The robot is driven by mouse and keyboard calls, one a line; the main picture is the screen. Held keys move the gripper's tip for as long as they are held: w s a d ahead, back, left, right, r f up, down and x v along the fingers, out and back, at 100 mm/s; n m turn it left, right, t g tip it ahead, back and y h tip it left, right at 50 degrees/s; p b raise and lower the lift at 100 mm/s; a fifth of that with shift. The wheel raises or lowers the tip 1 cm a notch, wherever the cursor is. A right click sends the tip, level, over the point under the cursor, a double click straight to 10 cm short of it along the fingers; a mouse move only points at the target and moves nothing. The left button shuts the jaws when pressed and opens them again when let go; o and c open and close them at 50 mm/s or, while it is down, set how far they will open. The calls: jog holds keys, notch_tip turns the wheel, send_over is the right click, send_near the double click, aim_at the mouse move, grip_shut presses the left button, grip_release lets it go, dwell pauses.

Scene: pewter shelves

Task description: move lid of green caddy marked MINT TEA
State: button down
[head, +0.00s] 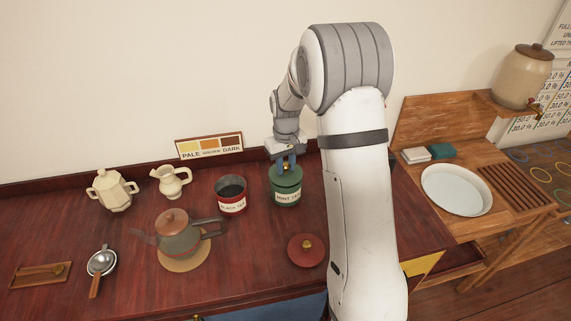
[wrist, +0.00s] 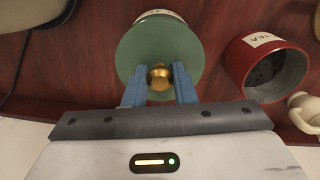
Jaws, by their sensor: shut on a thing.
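The green caddy marked MINT TEA (head: 286,194) stands upright on the dark red wooden counter, toward the back. Its green lid (head: 285,175) is on top of it and has a brass knob, which shows clearly in the wrist view (wrist: 159,76). My gripper (head: 287,163) reaches down from above the caddy. In the wrist view its two blue fingers (wrist: 159,86) are on either side of the brass knob, shut on it. The lid looks seated on the caddy; whether there is a small gap beneath it I cannot tell.
An open red caddy marked BLACK TEA (head: 231,198) stands just left, its red lid (head: 306,249) lying on the counter in front. A teapot (head: 178,235), cream jug (head: 172,182), cream pot (head: 112,190) and strainer (head: 101,262) are further left. Free counter lies between teapot and red lid.

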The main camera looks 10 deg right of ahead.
aim_at(286, 165)
jog(key=shift+f+b, duration=0.4)
jog(key=shift+f, duration=0.2)
jog(key=c, duration=1.2)
grip_release()
jog(key=shift+r, duration=0.15)
jog(key=shift+r+p, duration=0.3)
jog(key=shift+p, duration=0.05)
notch_tip(286, 165, up, 12)
jog(key=b, duration=0.1)
jog(key=s+r+m+t, duration=0.1)
jog(key=s+r, duration=0.2)
jog(key=s, duration=0.4)
jog(key=s+r+t, duration=0.1)
jog(key=s+r, duration=0.2)
jog(key=s, duration=0.3)
jog(key=shift+m+t, duration=0.7)
jog(key=shift+m, duration=0.2)
jog(key=s+f, duration=0.1)
jog(key=s, duration=0.4)
jog(key=s+f, duration=0.1)
jog(key=s, duration=0.4)
jog(key=s+f, duration=0.1)
jog(key=s, duration=0.5)
jog(key=shift+d+f, duration=0.1)
